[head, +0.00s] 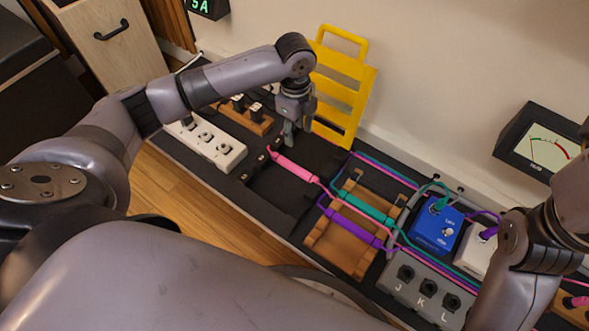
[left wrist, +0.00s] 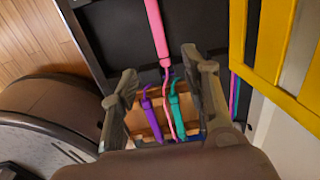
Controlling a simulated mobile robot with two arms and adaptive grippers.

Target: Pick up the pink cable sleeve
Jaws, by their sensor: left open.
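The pink cable sleeve (head: 293,167) lies on the black board, left of the brown wooden rack, with a thin pink cable running from its right end. My left gripper (head: 289,136) points down just above and behind the sleeve's left end, apart from it. In the left wrist view the pink sleeve (left wrist: 156,28) runs up past the fingertips. The left gripper (left wrist: 165,76) is open and empty there, its fingers spread. My right arm enters at the right of the head view; its gripper is out of view.
A teal sleeve (head: 368,209) and a purple sleeve (head: 351,228) lie on the wooden rack (head: 330,246). A yellow frame (head: 341,90) stands close behind my left gripper. A white power strip (head: 217,149) is on the left. A blue pedal (head: 436,228) stands right.

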